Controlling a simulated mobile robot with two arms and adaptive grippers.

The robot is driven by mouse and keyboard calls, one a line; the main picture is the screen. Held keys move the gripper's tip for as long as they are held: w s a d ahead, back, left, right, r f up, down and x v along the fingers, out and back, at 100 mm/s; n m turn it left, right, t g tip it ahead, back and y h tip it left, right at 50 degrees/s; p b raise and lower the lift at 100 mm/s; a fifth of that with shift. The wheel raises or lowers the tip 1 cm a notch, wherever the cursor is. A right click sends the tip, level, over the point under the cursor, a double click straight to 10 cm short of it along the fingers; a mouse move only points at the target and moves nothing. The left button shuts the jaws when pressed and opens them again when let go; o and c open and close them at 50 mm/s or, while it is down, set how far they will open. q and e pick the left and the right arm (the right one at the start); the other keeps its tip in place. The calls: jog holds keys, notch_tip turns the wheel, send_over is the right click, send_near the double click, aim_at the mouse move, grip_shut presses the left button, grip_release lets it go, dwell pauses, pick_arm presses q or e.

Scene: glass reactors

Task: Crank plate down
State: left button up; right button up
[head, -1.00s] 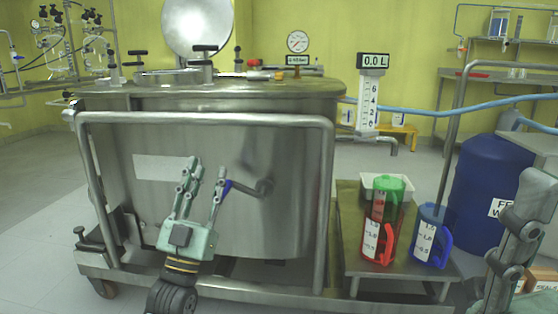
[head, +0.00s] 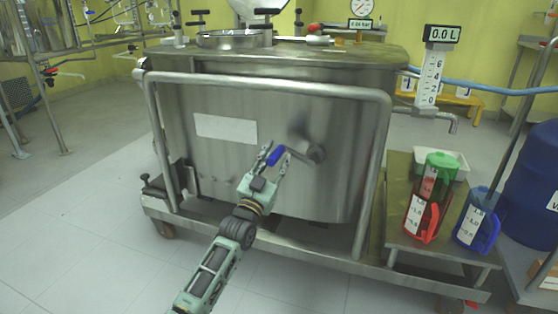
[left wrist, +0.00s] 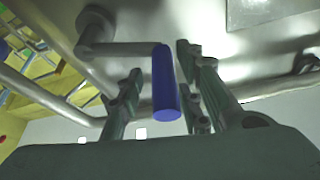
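The crank on the front of the steel vessel has a round hub (head: 315,153) and a short arm ending in a blue handle (head: 276,155). The arm points left, about level with the hub. My left gripper (head: 275,160) is at the blue handle, with its fingers pointing up toward it. In the left wrist view the blue handle (left wrist: 166,85) lies between the two open fingers (left wrist: 160,90), nearer the right finger. A gap shows on its left side. No plate that the crank moves can be seen. My right gripper is out of view.
A steel frame rail (head: 265,86) runs around the vessel (head: 235,175). A blue barrel (head: 528,190) stands beyond. Floor at left is clear.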

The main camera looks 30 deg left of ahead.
pick_arm(q)
jog(key=shift+w+r, duration=0.25)
jog(key=shift+w, duration=0.4)
jog(key=shift+a, duration=0.1)
jog(key=c, duration=0.7)
grip_shut()
jog(key=shift+f, duration=0.1)
